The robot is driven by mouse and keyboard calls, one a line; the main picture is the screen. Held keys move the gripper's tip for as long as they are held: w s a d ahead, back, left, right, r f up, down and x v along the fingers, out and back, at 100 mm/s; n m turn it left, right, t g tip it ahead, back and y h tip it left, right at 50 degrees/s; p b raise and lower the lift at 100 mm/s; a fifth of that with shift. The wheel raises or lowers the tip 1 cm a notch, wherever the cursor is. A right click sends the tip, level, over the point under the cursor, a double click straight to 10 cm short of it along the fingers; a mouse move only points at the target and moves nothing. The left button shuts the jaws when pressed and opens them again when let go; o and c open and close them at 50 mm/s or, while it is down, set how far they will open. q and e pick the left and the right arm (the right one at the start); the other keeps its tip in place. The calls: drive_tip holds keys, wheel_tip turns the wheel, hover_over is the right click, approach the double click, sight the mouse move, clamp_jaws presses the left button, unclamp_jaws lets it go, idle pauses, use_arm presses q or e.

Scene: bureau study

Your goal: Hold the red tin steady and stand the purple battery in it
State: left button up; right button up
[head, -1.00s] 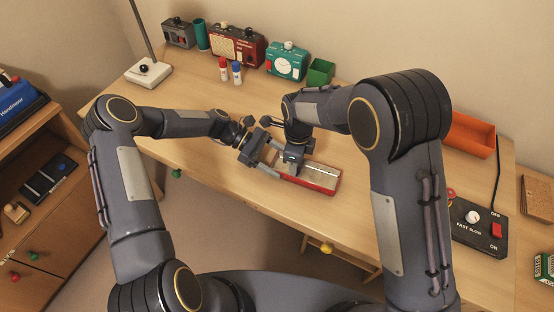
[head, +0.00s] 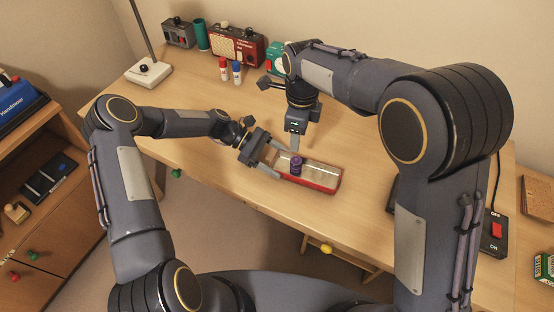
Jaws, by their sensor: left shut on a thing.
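The red tin (head: 322,180) is a long, shallow, open tray with a pale inside, lying near the front edge of the desk. My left gripper (head: 275,159) is shut on the tin's left end, with one finger on each side. The purple battery (head: 296,165) stands upright in the left part of the tin, its dark top showing. My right gripper (head: 295,146) points down just above and behind the battery. Its fingers line up in this view, so their opening is hidden. The battery looks free of it.
Red and blue glue-stick-like tubes (head: 237,72) stand behind, near a red radio-like box (head: 237,45) and a teal device (head: 275,56). A lamp base (head: 148,72) stands at the back left. A black switch box (head: 495,234) is partly hidden at right.

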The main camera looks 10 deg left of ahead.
use_arm(q)
drive_tip(key=o, duration=1.1)
drive_tip(key=shift+a+r, duration=0.1)
drive_tip(key=v, duration=1.1)
drive_tip(key=shift+w+a+r, duration=0.1)
drive_tip(key=shift+a, duration=0.3)
